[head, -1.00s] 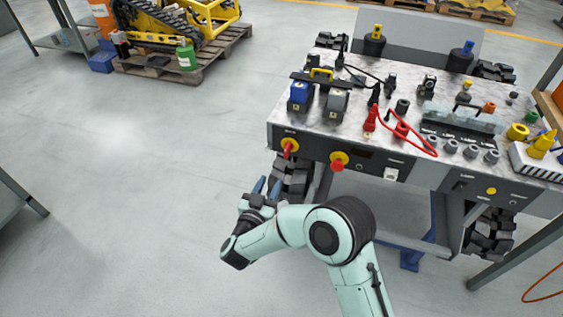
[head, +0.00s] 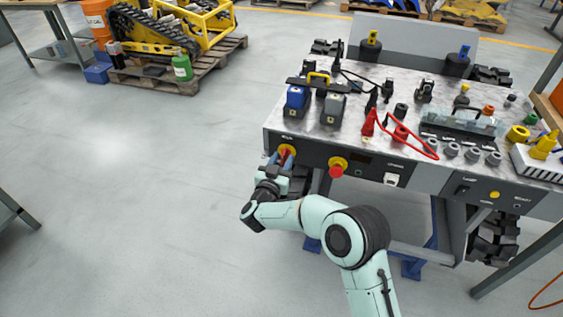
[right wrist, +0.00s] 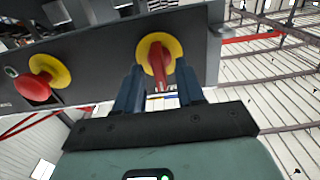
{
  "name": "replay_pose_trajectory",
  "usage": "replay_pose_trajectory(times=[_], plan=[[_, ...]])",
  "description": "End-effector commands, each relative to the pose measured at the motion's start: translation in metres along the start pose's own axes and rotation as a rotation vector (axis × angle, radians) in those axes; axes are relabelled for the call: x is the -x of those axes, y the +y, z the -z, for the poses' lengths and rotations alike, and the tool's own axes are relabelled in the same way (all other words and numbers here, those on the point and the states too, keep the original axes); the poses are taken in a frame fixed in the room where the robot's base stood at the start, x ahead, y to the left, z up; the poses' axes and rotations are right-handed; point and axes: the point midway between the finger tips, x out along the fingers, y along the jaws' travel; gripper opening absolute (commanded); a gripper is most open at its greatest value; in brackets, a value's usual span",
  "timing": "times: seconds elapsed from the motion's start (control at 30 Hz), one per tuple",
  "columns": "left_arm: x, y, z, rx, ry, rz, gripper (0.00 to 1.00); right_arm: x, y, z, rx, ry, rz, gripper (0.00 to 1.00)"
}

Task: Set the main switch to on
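The main switch (head: 286,151) is a red handle on a yellow round plate at the left end of the bench's dark front panel. In the right wrist view, the switch (right wrist: 158,55) has its red handle pointing down in the picture. My right gripper (head: 279,161) is at the switch, its blue fingers partly covering it in the head view. In the right wrist view, the fingers of the right gripper (right wrist: 160,78) stand apart on either side of the red handle, with gaps visible. My left gripper is not in view.
A red mushroom button on a yellow plate (head: 337,166) sits right of the switch on the same panel; it also shows in the right wrist view (right wrist: 38,85). The bench top (head: 350,130) carries blue and grey blocks, cables and a red lead. Open floor lies left.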

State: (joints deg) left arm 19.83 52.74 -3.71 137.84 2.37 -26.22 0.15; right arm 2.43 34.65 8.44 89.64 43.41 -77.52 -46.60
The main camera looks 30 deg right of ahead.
Motion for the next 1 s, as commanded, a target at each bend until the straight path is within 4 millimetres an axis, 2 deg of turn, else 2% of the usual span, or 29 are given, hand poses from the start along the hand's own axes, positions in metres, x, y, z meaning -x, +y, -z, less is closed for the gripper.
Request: replay_pose_trajectory(times=[0.13, 0.23, 0.27, 0.67, 1.0], plan=[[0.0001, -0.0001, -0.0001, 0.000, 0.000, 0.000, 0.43, 0.0002, 0.0000, -0.0001, 0.000, 0.000, 0.000, 0.38], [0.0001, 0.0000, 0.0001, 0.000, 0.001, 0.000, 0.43, 0.0003, 0.0000, -0.0002, 0.000, 0.000, 0.000, 0.06], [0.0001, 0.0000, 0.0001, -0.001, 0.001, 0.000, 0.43, 0.0003, 0.0000, -0.0002, 0.000, 0.000, 0.000, 0.00], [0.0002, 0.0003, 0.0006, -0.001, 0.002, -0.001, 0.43, 0.0004, 0.0003, -0.0004, -0.038, -0.001, 0.000, 0.00], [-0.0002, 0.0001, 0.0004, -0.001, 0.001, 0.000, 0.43, 0.0009, 0.0008, -0.0005, -0.262, -0.001, 0.000, 0.00]])
